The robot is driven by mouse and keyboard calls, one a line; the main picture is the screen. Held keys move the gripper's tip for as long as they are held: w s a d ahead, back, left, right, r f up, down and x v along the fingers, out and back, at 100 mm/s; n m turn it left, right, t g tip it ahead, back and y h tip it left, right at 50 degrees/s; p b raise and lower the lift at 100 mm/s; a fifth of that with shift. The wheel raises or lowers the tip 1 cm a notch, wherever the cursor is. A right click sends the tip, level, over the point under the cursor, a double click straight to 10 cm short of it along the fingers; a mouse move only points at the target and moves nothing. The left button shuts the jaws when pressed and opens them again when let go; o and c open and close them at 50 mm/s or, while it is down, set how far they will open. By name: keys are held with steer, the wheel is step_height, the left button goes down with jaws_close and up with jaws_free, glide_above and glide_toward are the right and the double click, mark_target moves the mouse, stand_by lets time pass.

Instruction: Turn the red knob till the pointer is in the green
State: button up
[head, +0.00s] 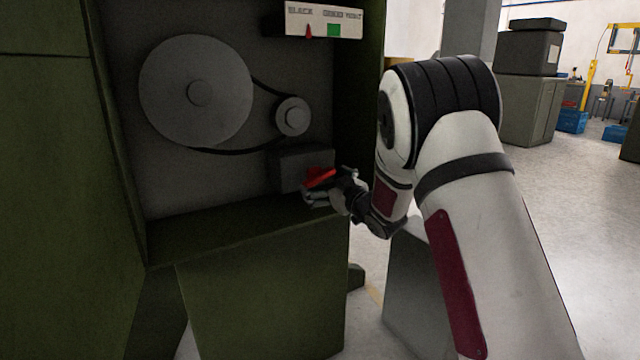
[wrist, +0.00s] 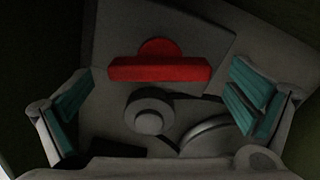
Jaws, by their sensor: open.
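The red knob (head: 320,179) sits on the front of a grey box (head: 290,170) in the green machine. In the wrist view the knob (wrist: 160,68) shows as a red bar with a round hub behind it. My gripper (head: 328,188) is at the knob in the head view. In the wrist view my gripper (wrist: 160,100) is open, one finger on each side, with gaps to the bar's ends.
A large grey disc (head: 196,90) and a small pulley (head: 292,117), joined by a black belt, are above and left of the knob. A green ledge (head: 230,225) runs below the grey box. Open floor lies to the right.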

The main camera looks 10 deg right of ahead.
mark_target(316, 175)
steer(key=shift+x, duration=1.4)
steer(key=shift+s, duration=0.1)
steer(key=shift+c, duration=0.2)
steer(key=c, duration=1)
steer(key=shift+c, duration=0.2)
steer(key=shift+m, duration=0.3)
